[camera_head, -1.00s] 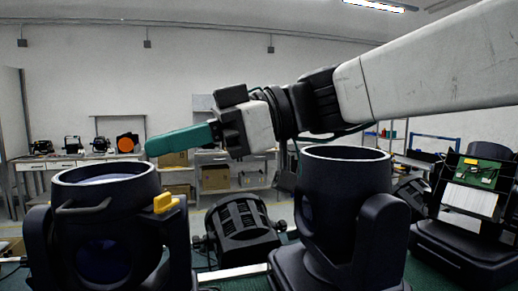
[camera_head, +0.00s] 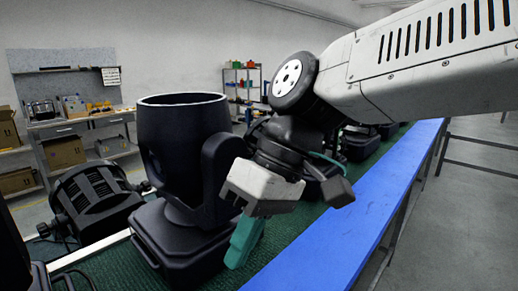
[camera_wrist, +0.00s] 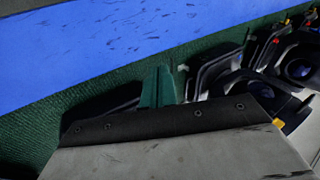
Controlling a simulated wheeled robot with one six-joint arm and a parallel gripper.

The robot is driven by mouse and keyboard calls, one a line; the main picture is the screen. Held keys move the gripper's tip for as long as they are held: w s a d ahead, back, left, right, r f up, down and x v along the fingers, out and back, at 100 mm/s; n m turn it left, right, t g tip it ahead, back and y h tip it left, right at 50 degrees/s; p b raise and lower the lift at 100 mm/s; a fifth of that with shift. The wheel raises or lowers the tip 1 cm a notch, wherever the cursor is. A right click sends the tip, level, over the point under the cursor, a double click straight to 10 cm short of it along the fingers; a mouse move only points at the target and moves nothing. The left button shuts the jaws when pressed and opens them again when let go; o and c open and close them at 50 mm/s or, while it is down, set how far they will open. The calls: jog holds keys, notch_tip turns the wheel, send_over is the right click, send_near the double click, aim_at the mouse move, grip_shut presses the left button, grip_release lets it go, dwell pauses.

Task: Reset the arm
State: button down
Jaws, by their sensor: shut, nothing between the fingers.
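My gripper (camera_head: 240,243) has teal fingers, which are shut with nothing between them. In the head view it hangs down from my bent arm, just right of a black moving-head par can (camera_head: 182,130) and in front of part of its base. I cannot tell whether the fingers touch the base. In the wrist view the teal fingers (camera_wrist: 158,88) stick up past the grey gripper body, over the green table top (camera_wrist: 60,130).
A blue strip (camera_head: 345,235) runs along the table's right edge, with open floor (camera_head: 470,200) beyond. A black slatted lamp (camera_head: 92,200) lies left of the par can. More lamps (camera_wrist: 297,68) show right in the wrist view. Shelves and a workbench (camera_head: 75,122) stand behind.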

jog(key=s+d+f+m+t+h, duration=0.1)
jog(key=d+f+m, duration=0.1)
jog(key=d, duration=0.8)
jog(key=s+d+f+m+t+h, duration=0.1)
jog(key=d+m, duration=0.4)
jog(key=d, duration=0.5)
jog(key=s+d+f+m+t+h, duration=0.1)
jog(key=d+f+m+t+h, duration=0.1)
jog(key=d, duration=0.9)
notch_tip(320, 180, down, 3)
jog(key=shift+r+m+t+h, duration=0.25)
jog(key=shift+m+t, duration=0.35)
jog(key=shift+m, duration=0.6)
jog(key=shift+s+a+f, duration=0.1)
